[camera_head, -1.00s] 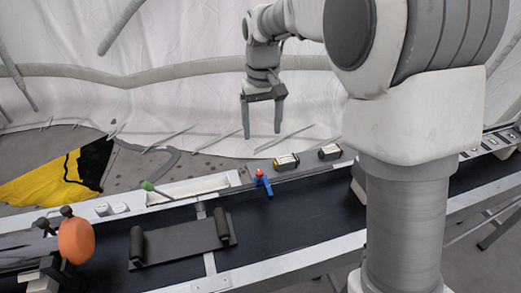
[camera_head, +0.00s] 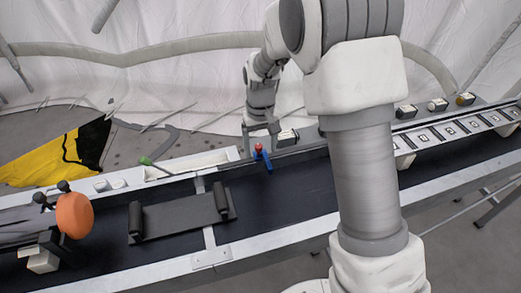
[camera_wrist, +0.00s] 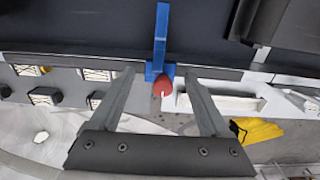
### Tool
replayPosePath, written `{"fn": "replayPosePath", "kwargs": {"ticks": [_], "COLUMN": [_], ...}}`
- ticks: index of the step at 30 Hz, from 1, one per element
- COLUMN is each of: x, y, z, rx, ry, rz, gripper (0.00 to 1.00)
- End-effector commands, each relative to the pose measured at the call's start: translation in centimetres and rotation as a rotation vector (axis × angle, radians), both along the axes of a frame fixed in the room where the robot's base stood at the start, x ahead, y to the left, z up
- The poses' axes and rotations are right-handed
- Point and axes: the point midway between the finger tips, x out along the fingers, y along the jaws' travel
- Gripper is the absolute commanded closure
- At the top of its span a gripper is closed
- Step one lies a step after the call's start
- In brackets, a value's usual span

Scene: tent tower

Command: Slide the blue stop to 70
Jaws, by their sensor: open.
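The blue stop (camera_head: 265,163) sits at the far rail of the dark conveyor, with a blue bar reaching over the belt and a red knob (camera_head: 259,148) on top. My gripper (camera_head: 261,145) is low at the rail, just behind the stop. In the wrist view the blue stop (camera_wrist: 161,45) and its red knob (camera_wrist: 163,87) lie between the two open fingers of my gripper (camera_wrist: 159,74). There is a gap on each side of the knob. A row of marked tiles (camera_head: 450,132) runs along the far rail at right; its numbers are too small to read.
A dark plate with two rollers (camera_head: 180,215) and an orange disc (camera_head: 74,215) stand at the left of the conveyor. A green-tipped stick (camera_head: 147,162) lies by a white tray (camera_head: 190,166). Small boxes (camera_head: 288,137) line the back of the rail.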

Motion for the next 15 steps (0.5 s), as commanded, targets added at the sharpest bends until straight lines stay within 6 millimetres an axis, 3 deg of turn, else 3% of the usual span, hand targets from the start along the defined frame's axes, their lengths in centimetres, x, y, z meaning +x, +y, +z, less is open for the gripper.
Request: {"fn": "replayPosePath", "kwargs": {"ticks": [3,12,15], "x": [-0.01,-0.01,-0.01], "y": [0.0,0.01,0.01], "z": [-0.9,-1.11,-1.1], "rx": [0.0,0.0,0.0], "ry": [0.0,0.0,0.0], "rz": [0.0,0.0,0.0], "gripper": [0.2,0.2,0.34]}}
